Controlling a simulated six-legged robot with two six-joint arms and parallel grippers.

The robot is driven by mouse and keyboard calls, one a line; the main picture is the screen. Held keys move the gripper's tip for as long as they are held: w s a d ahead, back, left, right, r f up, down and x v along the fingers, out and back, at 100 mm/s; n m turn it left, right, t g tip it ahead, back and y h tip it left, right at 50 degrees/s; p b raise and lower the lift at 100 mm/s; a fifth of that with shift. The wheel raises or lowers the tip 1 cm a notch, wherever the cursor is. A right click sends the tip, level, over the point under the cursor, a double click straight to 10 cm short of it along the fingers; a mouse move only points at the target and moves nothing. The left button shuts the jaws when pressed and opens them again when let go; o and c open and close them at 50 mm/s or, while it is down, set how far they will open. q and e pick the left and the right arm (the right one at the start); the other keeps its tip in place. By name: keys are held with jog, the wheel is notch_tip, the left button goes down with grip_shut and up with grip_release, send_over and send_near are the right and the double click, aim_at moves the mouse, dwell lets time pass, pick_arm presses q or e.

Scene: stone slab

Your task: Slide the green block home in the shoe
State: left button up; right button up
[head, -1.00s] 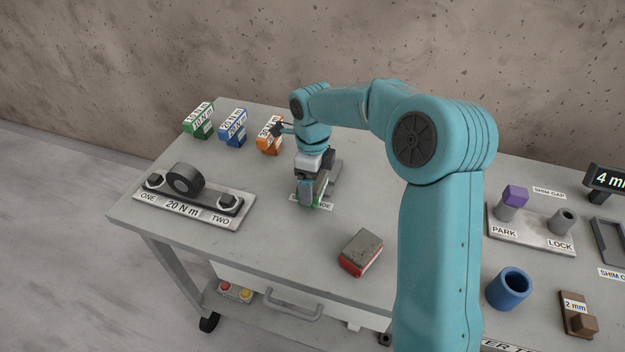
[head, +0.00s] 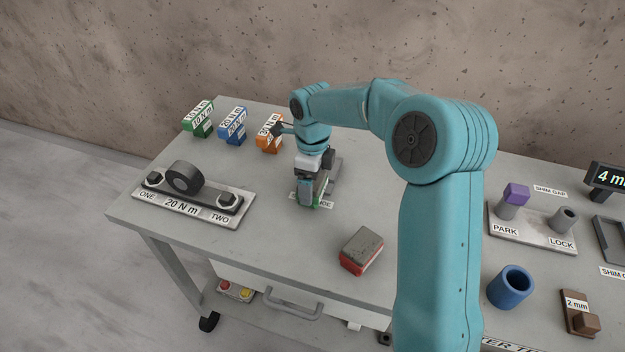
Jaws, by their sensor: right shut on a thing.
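The green block (head: 320,201) shows only as slivers of green at my right gripper's fingers; the rest of it is hidden. My right gripper (head: 309,198) points down and is shut on it. The shoe (head: 334,175) is a grey metal piece on the table behind and beside the fingers, with a white label partly covered by the gripper. How deep the block sits in the shoe cannot be told. My left gripper is not in view.
A red block with a grey top (head: 361,250) lies front right of the gripper. Green (head: 198,119), blue (head: 233,125) and orange (head: 269,139) labelled blocks stand at the back left. A 20 N m plate (head: 190,200) lies left. A blue cup (head: 510,287) stands right.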

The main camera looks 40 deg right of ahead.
jog(key=shift+w+d+p, duration=0.35)
jog(key=shift+d+p, duration=0.1)
jog(key=shift+d, duration=0.25)
jog(key=shift+w+d+p, duration=0.4)
jog(key=shift+d+p, duration=0.05)
jog(key=shift+d, duration=0.3)
jog(key=shift+w+d+p, duration=0.35)
jog(key=shift+d+p, duration=0.1)
jog(key=shift+d, duration=0.25)
dwell(0.8)
jog(key=shift+w+d, duration=0.15)
jog(key=shift+d, duration=0.1)
jog(key=shift+w+d+p, duration=0.15)
jog(key=shift+d+p, duration=0.15)
jog(key=shift+p, duration=0.15)
jog(key=shift+w+d+p, duration=0.3)
jog(key=shift+d+p, duration=0.2)
jog(key=shift+d, duration=0.1)
jog(key=shift+w+d+p, duration=0.3)
jog(key=shift+d+p, duration=0.15)
jog(key=shift+d, duration=0.15)
jog(key=o, duration=1.1)
jog(key=shift+c, duration=0.2)
notch_tip(320, 180, up, 16)
jog(key=p, duration=0.1)
jog(key=shift+r, duration=0.2)
